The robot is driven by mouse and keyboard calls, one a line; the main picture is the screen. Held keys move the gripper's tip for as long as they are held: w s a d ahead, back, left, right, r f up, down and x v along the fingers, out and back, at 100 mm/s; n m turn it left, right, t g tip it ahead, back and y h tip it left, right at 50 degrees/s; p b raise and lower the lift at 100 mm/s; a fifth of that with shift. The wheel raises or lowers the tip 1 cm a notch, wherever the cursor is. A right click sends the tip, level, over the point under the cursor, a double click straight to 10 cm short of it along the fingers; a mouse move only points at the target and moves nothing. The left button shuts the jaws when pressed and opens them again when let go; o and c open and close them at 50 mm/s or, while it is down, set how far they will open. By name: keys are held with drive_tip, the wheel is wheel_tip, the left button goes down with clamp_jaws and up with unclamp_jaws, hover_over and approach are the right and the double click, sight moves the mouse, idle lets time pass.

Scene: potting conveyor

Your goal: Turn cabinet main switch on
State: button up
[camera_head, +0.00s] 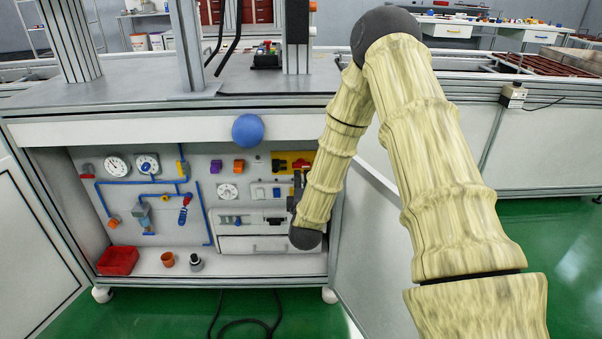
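The open cabinet (165,237) under the workbench shows a grey panel with controls. A yellow plate (291,156) at the panel's upper right carries dark and red parts; it looks like the main switch. Its red part (301,164) shows just left of my arm. Whether it stands on or off is too small to tell. My gripper (296,182) is a small dark shape just below the yellow plate, in front of the panel's right side. My arm hides part of that area. I cannot tell whether the gripper touches the switch or whether its fingers are open.
Gauges (117,165), blue pipes and valves fill the panel's left. A red bin (118,261), an orange cup (167,259) and a grey fitting (196,262) stand on the cabinet floor. A blue ball (248,130) shows at the bench edge. Open doors flank the cabinet.

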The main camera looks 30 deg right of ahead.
sight(301, 167)
drive_tip(key=b+x, duration=0.2)
drive_tip(key=x, duration=0.6)
drive_tip(key=shift+w, duration=0.1)
clamp_jaws()
